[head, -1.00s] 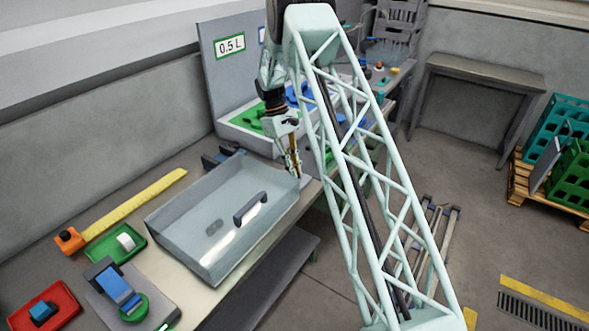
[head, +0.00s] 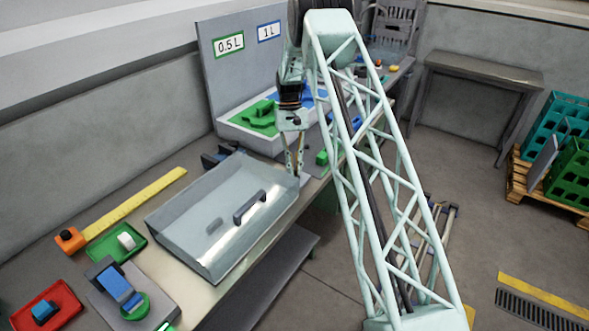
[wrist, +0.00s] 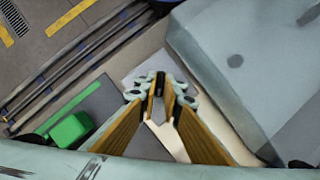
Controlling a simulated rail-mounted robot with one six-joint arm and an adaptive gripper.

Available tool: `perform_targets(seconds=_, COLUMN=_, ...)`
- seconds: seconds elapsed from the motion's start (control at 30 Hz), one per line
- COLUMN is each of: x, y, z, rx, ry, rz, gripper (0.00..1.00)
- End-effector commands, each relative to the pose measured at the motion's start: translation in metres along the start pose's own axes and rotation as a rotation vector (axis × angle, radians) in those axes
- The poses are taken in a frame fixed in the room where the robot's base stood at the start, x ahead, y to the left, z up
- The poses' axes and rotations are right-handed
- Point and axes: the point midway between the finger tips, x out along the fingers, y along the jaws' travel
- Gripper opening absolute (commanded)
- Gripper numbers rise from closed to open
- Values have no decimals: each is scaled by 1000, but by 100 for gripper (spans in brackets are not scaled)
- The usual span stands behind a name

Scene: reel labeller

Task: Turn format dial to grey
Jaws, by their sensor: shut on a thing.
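My gripper (head: 296,174) points down at the right end of the clear cover, near the bench's front edge. In the wrist view my gripper (wrist: 161,88) has its two gold-padded fingers converging on a small dark upright piece, which looks like the knob of the format dial (wrist: 160,77). The fingertips are closed on it. A pale plate lies under the fingertips, with a darker grey area beside it. The dial's colour marks and pointer cannot be made out. In the head view the fingers and the cover corner hide the dial.
The clear cover (head: 165,222) with a dark handle (head: 250,207) stands close beside my gripper. A green block (head: 321,157) is to the right; it also shows in the wrist view (wrist: 72,130). A tray with green and blue parts (head: 235,128) stands behind.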

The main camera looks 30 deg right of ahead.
Motion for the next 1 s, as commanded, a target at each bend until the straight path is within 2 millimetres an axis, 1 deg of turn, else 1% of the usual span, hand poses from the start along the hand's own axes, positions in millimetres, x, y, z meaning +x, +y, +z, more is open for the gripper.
perform_targets(seconds=0.3, x=0, y=0, z=0, rx=2, ry=1, rz=-1, gripper=0)
perform_targets(seconds=0.33, x=0, y=0, z=0, rx=2, ry=1, rz=-1, gripper=9)
perform_targets(seconds=0.47, x=0, y=0, z=0, rx=1, ry=0, rz=0, gripper=21)
perform_targets(seconds=0.8, x=0, y=0, z=0, rx=1, ry=0, rz=0, gripper=21)
perform_targets(seconds=1.0, x=-7, y=0, z=0, rx=1, ry=2, rz=0, gripper=21)
